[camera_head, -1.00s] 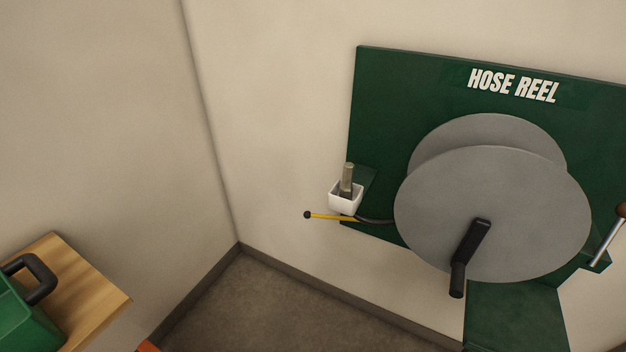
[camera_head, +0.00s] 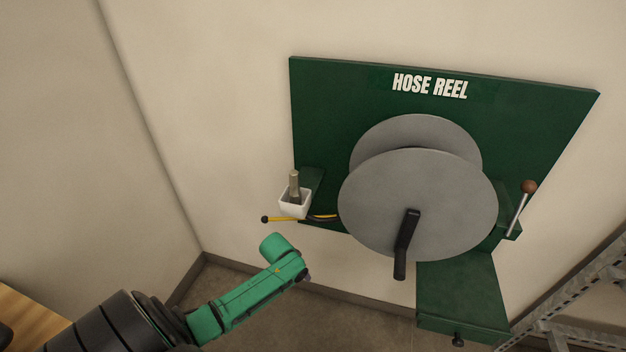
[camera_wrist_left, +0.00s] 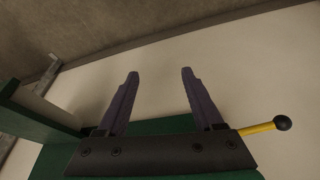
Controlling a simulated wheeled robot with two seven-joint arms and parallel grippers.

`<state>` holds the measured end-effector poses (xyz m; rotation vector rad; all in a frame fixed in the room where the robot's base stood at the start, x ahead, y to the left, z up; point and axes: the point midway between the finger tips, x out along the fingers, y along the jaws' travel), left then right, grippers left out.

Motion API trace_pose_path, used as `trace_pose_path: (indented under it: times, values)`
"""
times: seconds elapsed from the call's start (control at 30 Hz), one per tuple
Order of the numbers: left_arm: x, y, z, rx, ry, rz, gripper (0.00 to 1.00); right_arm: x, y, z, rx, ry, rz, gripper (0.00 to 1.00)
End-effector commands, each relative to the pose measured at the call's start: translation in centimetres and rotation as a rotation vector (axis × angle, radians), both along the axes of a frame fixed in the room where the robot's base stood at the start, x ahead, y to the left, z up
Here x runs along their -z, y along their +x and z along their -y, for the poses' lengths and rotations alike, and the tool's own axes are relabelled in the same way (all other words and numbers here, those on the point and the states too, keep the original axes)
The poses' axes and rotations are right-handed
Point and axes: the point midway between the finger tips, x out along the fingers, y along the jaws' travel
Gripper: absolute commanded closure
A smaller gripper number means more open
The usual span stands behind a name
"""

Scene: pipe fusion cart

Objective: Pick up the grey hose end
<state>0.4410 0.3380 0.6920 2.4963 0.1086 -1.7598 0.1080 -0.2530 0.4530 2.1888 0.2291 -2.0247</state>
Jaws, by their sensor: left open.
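The grey hose end (camera_head: 294,184) stands upright in a small white cup (camera_head: 293,209) at the left edge of the green hose reel board (camera_head: 323,120). Part of it is hidden by the cup. My left arm reaches in from the lower left of the head view, below the cup. Its gripper fingers cannot be made out there. In the left wrist view my left gripper (camera_wrist_left: 160,73) is open, with two dark purple fingers apart and nothing between them. The hose end cannot be made out in that view. My right gripper is in neither view.
A yellow rod with a black ball end (camera_head: 266,219) sticks out below the cup; it also shows in the left wrist view (camera_wrist_left: 258,129). The grey reel (camera_head: 440,205) has a black crank (camera_head: 407,240). A metal rack (camera_head: 590,290) stands at right.

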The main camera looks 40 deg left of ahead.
Motion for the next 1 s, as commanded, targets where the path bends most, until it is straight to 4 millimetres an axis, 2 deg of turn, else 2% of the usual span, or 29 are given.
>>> trace_pose_path:
  times: [0.03,0.1,0.2,0.27,0.33,0.4,0.5,0.63,0.7,0.77,0.87,1.0]
  values:
    - [-6.0,2.0,0.6,0.013,-0.01,0.026,0.32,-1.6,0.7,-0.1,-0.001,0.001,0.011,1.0]
    - [-11.7,3.2,1.8,0.036,-0.022,0.036,0.32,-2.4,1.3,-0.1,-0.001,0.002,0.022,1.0]
    - [-18.4,3.5,3.4,0.076,-0.019,0.04,0.32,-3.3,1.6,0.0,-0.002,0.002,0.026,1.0]
    - [-21.9,3.1,4.4,0.104,-0.008,0.038,0.32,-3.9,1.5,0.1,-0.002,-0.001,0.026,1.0]
    - [-26.5,2.5,5.1,0.135,0.021,0.037,0.32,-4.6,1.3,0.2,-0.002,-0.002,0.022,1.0]
    - [-30.7,2.4,4.3,0.115,0.057,0.03,0.32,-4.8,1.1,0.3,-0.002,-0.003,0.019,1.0]
    - [-34.6,3.1,1.3,0.005,0.07,0.026,0.32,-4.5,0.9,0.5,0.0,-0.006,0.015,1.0]
    - [-39.1,3.4,-2.1,-0.14,0.06,0.035,0.32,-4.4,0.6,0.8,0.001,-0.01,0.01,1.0]
    - [-40.8,3.2,-3.3,-0.196,0.051,0.039,0.32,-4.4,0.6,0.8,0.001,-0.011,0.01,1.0]
    - [-41.4,3.1,-3.8,-0.226,0.043,0.04,0.32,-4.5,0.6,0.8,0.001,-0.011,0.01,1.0]
    - [-40.2,3.5,-4.1,-0.234,0.038,0.034,0.32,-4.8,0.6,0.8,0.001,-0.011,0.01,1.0]
    - [-36.8,4.9,-4.5,-0.232,0.036,0.034,0.32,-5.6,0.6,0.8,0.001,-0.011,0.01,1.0]
